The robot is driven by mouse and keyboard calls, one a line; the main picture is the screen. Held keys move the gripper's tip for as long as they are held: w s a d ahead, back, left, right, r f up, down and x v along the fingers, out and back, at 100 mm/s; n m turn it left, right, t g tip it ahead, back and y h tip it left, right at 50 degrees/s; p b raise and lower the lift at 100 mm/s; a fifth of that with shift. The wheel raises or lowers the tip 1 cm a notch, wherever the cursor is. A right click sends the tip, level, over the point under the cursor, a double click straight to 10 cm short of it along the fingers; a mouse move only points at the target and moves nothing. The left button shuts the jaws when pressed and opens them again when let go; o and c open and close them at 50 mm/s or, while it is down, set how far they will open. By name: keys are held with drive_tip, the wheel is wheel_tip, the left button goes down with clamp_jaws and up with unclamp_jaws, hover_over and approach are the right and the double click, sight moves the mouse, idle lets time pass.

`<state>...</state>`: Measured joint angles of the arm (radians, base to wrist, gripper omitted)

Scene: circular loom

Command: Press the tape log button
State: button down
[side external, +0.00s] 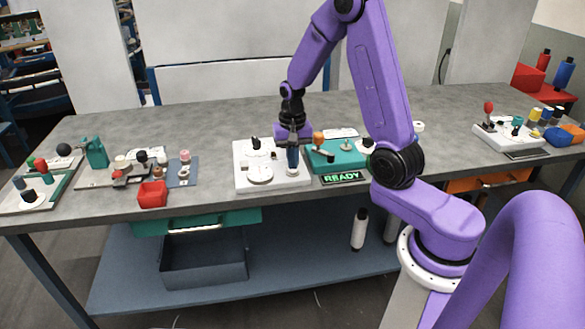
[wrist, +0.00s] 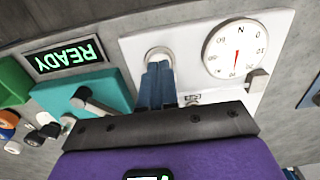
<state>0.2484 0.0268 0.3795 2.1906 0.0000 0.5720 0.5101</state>
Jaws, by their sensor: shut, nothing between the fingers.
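My gripper (side external: 293,172) is over the right part of a white panel (side external: 243,178) on the bench, fingers pointing down. In the wrist view its blue fingers (wrist: 158,66) are together with nothing between them. Their tips overlap a round pale button-like fitting (wrist: 157,51) on the white panel (wrist: 187,40). Only the fitting's rim shows past the tips, and I cannot tell whether they touch it. No tape log label is readable; a small marking beside the fingers is partly hidden.
A dial (wrist: 235,48) with a red needle sits on the white panel. Beside the panel are a teal box (side external: 350,160) with levers and a lit READY display (side external: 345,177). A red bin (side external: 152,194) stands further left. The bench front is fairly clear.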

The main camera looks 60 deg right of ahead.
drive_tip(key=shift+f, duration=0.25)
drive_tip(key=shift+r, duration=3.05)
drive_tip(key=s+a+r+n, duration=0.3)
drive_tip(key=s+a+n, duration=0.4)
drive_tip(key=a+n, duration=0.45)
drive_tip(key=s+a+n, duration=0.2)
drive_tip(key=s+n, duration=0.3)
drive_tip(key=s, duration=0.4)
drive_tip(key=s+a+r+n, duration=0.1)
drive_tip(key=s+a+n, duration=0.2)
drive_tip(key=s, duration=0.6)
drive_tip(key=shift+s+a+r+n, duration=0.15)
drive_tip(key=shift+s+r+n, duration=0.15)
drive_tip(key=shift+n, duration=0.75)
